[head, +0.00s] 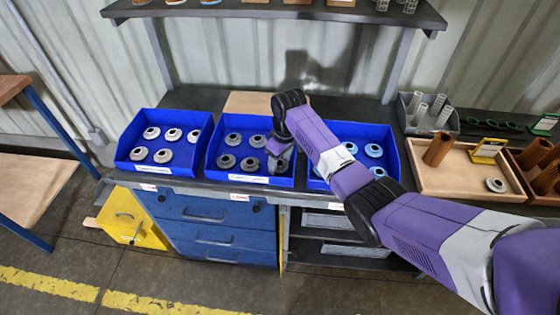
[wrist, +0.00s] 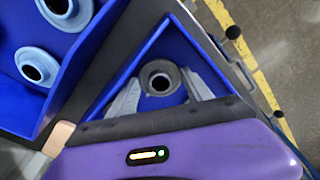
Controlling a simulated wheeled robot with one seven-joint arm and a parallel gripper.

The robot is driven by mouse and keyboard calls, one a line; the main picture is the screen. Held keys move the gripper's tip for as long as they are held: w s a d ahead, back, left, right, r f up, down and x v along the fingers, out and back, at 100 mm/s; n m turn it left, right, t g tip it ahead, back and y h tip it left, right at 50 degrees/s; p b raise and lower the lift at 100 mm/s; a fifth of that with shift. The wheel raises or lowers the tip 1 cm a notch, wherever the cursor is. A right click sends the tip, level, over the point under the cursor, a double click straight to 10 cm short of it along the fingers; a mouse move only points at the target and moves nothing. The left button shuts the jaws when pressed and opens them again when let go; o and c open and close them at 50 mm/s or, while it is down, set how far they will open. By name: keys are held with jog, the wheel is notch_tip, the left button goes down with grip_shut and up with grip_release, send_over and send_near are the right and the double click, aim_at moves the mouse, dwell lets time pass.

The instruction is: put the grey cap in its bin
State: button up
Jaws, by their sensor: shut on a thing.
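My gripper (head: 278,152) is low inside the middle blue bin (head: 213,178), at its right side. In the wrist view my gripper (wrist: 161,84) has its two grey fingers closed on either side of a dark grey cap (wrist: 159,67), a ring with a dark hole. The cap is against the blue bin floor; I cannot tell whether it touches it. Several similar dark grey caps (head: 226,161) lie in the same bin. In the head view my gripper partly hides the held cap.
The left blue bin (head: 125,160) holds several lighter grey caps, the right blue bin (head: 396,160) light blue ones. A shelf (head: 270,10) hangs above the bins.

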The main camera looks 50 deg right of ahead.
aim_at(283, 165)
jog(key=shift+f, duration=0.1)
jog(key=o, duration=1)
jog(key=shift+o, duration=0.2)
notch_tip(283, 165, up, 12)
jog(key=s, duration=0.1)
jog(key=shift+s+b, duration=0.2)
jog(key=shift+b, duration=0.1)
jog(key=shift+w, duration=0.1)
